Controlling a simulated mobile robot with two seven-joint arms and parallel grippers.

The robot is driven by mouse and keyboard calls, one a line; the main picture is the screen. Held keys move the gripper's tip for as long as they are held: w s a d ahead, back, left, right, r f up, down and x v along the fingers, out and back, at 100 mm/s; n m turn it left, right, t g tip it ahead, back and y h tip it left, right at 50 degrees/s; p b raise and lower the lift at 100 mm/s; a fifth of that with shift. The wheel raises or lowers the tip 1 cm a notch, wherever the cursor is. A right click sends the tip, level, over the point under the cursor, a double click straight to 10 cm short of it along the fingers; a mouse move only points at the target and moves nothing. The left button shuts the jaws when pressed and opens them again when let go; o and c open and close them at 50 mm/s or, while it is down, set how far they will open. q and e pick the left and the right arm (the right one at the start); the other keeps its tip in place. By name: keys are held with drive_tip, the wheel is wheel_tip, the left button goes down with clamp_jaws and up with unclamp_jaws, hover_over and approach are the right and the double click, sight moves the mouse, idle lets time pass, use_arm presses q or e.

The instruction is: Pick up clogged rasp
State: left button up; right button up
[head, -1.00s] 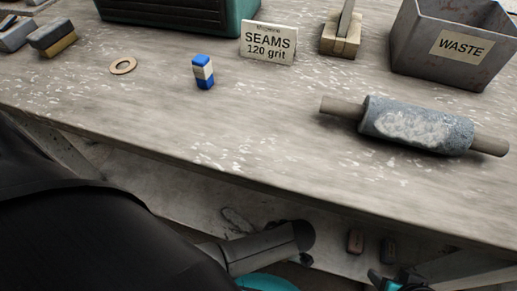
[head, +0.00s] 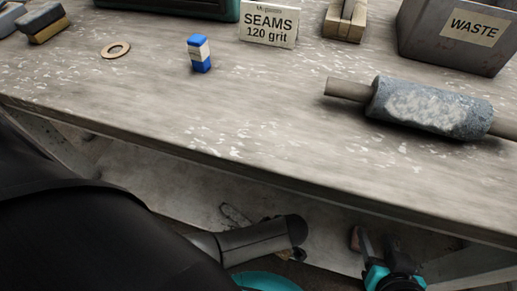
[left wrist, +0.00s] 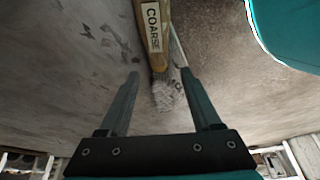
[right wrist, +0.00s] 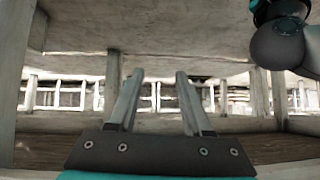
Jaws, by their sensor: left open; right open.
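My right gripper (head: 377,246) is low, below the bench's front edge and apart from the cylinder. In the right wrist view this gripper (right wrist: 160,73) is open and empty. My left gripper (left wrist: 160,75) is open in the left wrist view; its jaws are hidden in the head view. Beyond its fingers show a COARSE label (left wrist: 151,26) and a rough whitish-grey end (left wrist: 165,95), unclear.
On the bench (head: 270,120) stand a blue-and-white block (head: 199,54), a ring (head: 115,49), a SEAMS sign (head: 268,25), a wooden block (head: 344,22) and a WASTE bin (head: 455,38). A lower shelf (head: 190,190) lies under the bench. The bench middle is clear.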

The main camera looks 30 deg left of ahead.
use_arm(q)
drive_tip(key=shift+b+x, duration=0.55)
drive_tip(key=shift+x, duration=0.2)
drive_tip(key=shift+a+f, duration=0.15)
drive_tip(key=shift+f, duration=0.2)
drive_tip(key=shift+a+f+b, duration=0.1)
drive_tip(key=shift+f+b, duration=0.15)
drive_tip(key=shift+b, duration=0.15)
use_arm(e)
drive_tip(key=shift+w+a+r+t+y, duration=0.15)
drive_tip(key=shift+a+r+t+y, duration=0.15)
drive_tip(key=shift+a+t, duration=0.35)
drive_tip(key=shift+w+a+r+t+y, duration=0.2)
drive_tip(key=shift+a+t+y, duration=0.15)
drive_tip(key=shift+a+t, duration=0.25)
drive_tip(key=shift+w+a+r+t+y, duration=0.15)
drive_tip(key=shift+a+r+t+y, duration=0.15)
drive_tip(key=shift+a+t, duration=0.3)
use_arm(q)
clamp_jaws()
